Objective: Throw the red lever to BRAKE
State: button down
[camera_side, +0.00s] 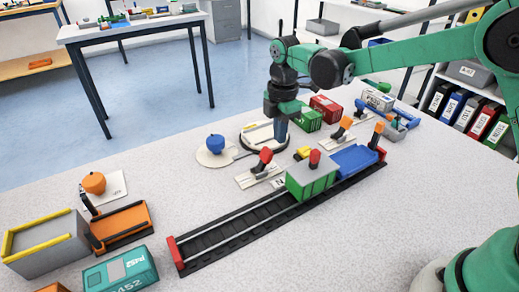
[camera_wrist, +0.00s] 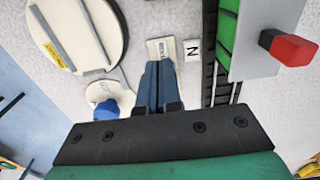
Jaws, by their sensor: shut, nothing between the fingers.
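The red lever (camera_side: 263,159) stands tilted on a pale plate (camera_side: 243,181) in the side view, left of the green wagon. In the wrist view, one end of a pale plate with small dark lettering (camera_wrist: 160,46) shows beyond my fingertips. The lettering is too small to read surely, and the lever itself is not seen there, likely hidden by the fingers. My gripper (camera_side: 281,142) is shut and empty, pointing down just behind and right of the red lever in the side view. Its blue fingers (camera_wrist: 160,68) are together in the wrist view. Contact with the lever cannot be told.
A green wagon (camera_side: 312,184) with a red-tipped post and a blue wagon (camera_side: 354,158) stand on the track (camera_side: 232,232). A card marked N (camera_wrist: 193,50), a blue knob (camera_side: 215,142) and a round turntable (camera_wrist: 112,22) are close by. The near right table is clear.

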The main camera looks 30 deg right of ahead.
aim_at(268, 149)
jog(key=shift+f, duration=0.1)
dwell(0.5)
jog(key=shift+f, duration=1.4)
jog(key=shift+a, duration=2.05)
jog(key=shift+d, duration=0.65)
jog(key=shift+r, duration=3.5)
